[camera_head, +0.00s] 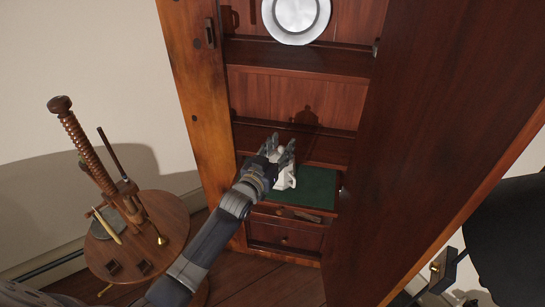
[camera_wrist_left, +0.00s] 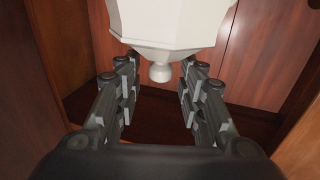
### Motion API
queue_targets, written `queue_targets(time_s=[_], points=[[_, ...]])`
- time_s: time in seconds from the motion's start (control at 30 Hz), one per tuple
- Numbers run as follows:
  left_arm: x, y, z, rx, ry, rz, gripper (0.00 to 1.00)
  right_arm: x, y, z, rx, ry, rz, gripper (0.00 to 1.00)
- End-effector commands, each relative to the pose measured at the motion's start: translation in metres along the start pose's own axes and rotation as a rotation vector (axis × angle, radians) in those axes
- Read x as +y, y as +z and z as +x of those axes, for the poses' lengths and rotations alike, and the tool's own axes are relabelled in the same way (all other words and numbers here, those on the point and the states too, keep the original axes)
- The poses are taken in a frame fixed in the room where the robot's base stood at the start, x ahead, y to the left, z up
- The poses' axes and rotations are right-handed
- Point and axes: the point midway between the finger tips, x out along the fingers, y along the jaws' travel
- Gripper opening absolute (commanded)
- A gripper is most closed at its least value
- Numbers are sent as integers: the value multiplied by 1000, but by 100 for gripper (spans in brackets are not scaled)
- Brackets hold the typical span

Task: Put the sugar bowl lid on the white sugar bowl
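A white faceted piece of crockery (camera_head: 287,178) shows in the head view, partly hidden by my left gripper (camera_head: 281,148), above the green surface (camera_head: 317,188) in the cabinet. In the left wrist view, a white faceted body (camera_wrist_left: 170,22) fills the top middle, with a rounded white knob (camera_wrist_left: 160,73) pointing down the picture. The open fingers of my left gripper (camera_wrist_left: 160,85) stand on either side of the knob, with visible gaps. I cannot tell whether the bowl and lid are separate pieces here. My right gripper is not in view.
The open cabinet door (camera_head: 440,120) stands close to the right of my left arm. A pewter plate (camera_head: 296,15) stands on an upper shelf. A round wooden table (camera_head: 150,235) with a wooden screw post is at the left. A drawer (camera_head: 290,214) is below the green surface.

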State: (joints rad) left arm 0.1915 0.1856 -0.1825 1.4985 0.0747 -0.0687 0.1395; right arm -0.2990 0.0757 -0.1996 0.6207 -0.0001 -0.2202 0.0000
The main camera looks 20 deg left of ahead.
Motion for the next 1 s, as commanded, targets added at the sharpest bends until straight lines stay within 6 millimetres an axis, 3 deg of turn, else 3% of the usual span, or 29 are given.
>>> queue_targets(time_s=[0.4,0.6,1.0], points=[[0,3,-77,-5,0,1,37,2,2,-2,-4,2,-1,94],[0,2,-106,-4,0,0,37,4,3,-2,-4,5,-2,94],[0,1,-117,-3,-1,0,37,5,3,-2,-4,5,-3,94]])
